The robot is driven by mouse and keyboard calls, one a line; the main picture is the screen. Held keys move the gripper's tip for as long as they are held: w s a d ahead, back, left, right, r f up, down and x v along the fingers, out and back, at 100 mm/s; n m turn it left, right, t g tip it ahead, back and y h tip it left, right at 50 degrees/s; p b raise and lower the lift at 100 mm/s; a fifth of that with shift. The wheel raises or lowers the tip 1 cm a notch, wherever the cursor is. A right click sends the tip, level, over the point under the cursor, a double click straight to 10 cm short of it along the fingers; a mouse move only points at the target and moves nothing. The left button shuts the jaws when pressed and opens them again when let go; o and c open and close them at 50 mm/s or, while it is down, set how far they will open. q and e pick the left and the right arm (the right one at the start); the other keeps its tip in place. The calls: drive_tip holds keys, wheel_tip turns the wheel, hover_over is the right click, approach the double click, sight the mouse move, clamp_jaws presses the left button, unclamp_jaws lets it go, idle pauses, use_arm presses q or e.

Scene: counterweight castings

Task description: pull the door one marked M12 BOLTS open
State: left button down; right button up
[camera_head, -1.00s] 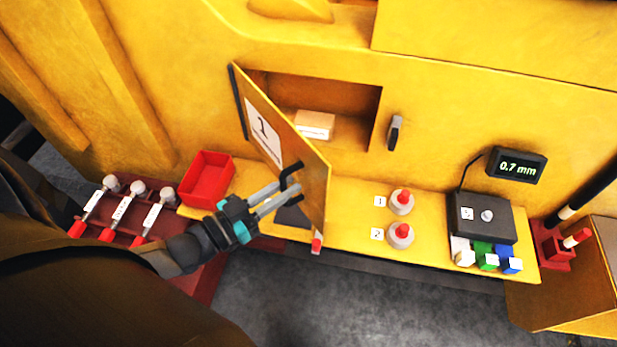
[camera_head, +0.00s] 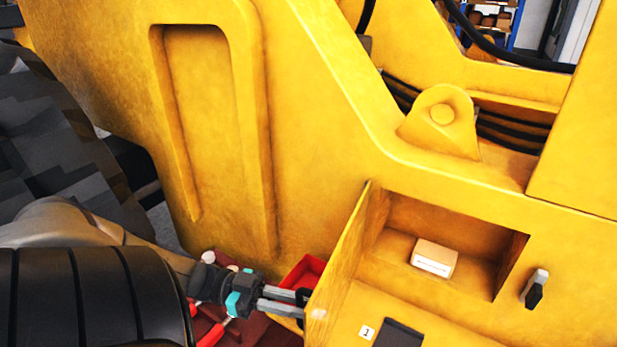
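Door one (camera_head: 345,255) is a yellow panel hinged at the left edge of a recessed compartment (camera_head: 460,232). It stands swung well out, seen nearly edge-on, and its marked face is turned out of sight. A small cardboard box (camera_head: 433,258) with a white label sits inside the compartment. My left gripper (camera_head: 300,302) reaches in from the left at the door's outer side. Its two fingers appear closed around the dark handle (camera_head: 304,296), partly hidden by the door edge. My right gripper is not in view.
A black latch handle (camera_head: 534,289) is on the yellow wall right of the compartment. A red tray (camera_head: 305,270) lies behind the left gripper.

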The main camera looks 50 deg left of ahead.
use_arm(q)
drive_tip(key=shift+s+a, duration=0.1)
drive_tip(key=shift+a, duration=0.45)
drive_tip(key=c, duration=0.8)
unclamp_jaws()
drive_tip(key=shift+c, duration=0.2)
drive_tip(key=b+v, duration=0.3)
drive_tip(key=v, duration=1.2)
drive_tip(key=shift+s, duration=0.2)
